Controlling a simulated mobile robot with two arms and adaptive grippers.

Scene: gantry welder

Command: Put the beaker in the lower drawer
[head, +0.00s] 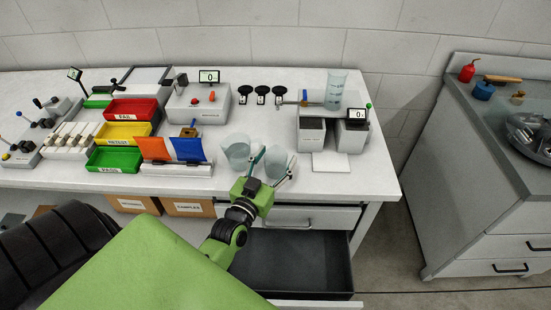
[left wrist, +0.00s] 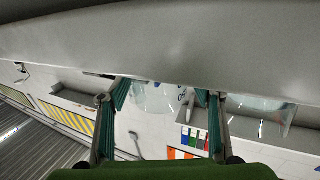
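Two clear, bluish beakers stand near the front edge of the bench: a left one (head: 236,152) and a right one (head: 277,162). A third, taller beaker (head: 335,88) stands at the back right on a small instrument. My left gripper (head: 268,168) is open at the bench edge, its fingers on either side of the right beaker. In the left wrist view, this beaker (left wrist: 158,98) shows between the spread fingers; contact cannot be told. The other beaker (left wrist: 262,106) is to the right. The lower drawer (head: 300,258) is pulled open, dark inside, with no object visible. My right gripper is out of view.
An orange and blue folder rack (head: 175,168) stands left of the beakers. Red, yellow and green bins (head: 125,135) are farther left. The upper drawer (head: 310,216) is above the open one. A grey side cabinet (head: 470,170) stands at right across a floor gap.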

